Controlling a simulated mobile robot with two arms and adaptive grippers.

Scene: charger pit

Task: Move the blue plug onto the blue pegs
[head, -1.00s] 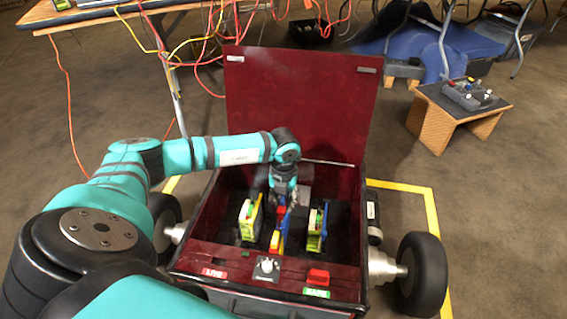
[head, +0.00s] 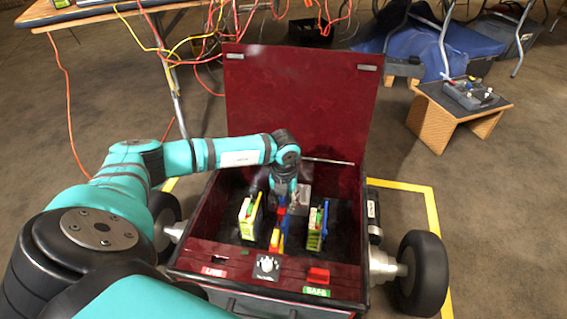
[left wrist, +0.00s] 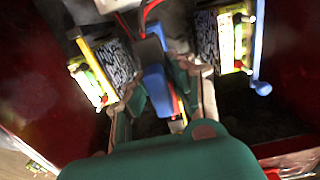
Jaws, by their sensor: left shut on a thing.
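The blue plug (left wrist: 157,88) is between the fingers of my left gripper (left wrist: 158,97) in the left wrist view, and a red cable runs beside it. In the head view my left gripper (head: 281,206) reaches down into the dark red box, shut on the plug; the blue part (head: 284,231) shows just below it, near red and yellow pieces. A module with a blue rod (head: 325,218) stands to the right; the rod also shows in the left wrist view (left wrist: 259,45). I cannot make out the blue pegs themselves. My right gripper is not in view.
A module with a yellow bar (head: 258,208) stands to the left inside the box (head: 200,232). The open lid (head: 300,95) rises behind. The front panel carries a knob (head: 267,267) and a red button (head: 318,275). A small wooden stand (head: 460,110) is at the right.

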